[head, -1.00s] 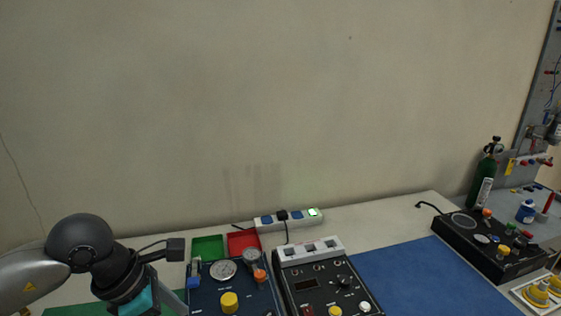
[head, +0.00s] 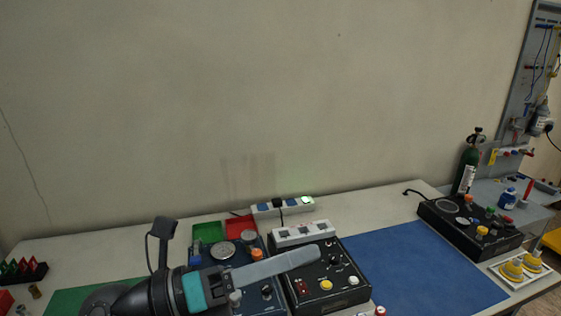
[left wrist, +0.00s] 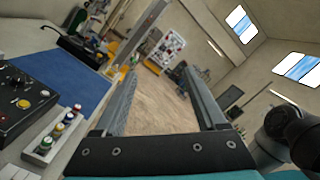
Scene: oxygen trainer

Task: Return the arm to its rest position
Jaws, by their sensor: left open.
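My left arm comes in low in the head view. Its gripper (head: 312,257) extends to the right above the dark blue panel (head: 272,300) and the black control box (head: 330,262). The fingers look light grey beyond a teal band. In the left wrist view the two fingers of the left gripper (left wrist: 172,62) stand wide apart with nothing between them, so it is open and empty. Floor shows behind the gap. The arm hides part of the blue panel and the green mat (head: 75,300). My right gripper does not show in the head view.
A blue mat (head: 420,272) lies clear right of the control box. A black trainer box (head: 470,228), a green cylinder (head: 467,170) and a tray with yellow parts (head: 522,268) stand farther right. A green bin (head: 208,231), a red bin (head: 240,225) and a power strip (head: 283,207) line the back.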

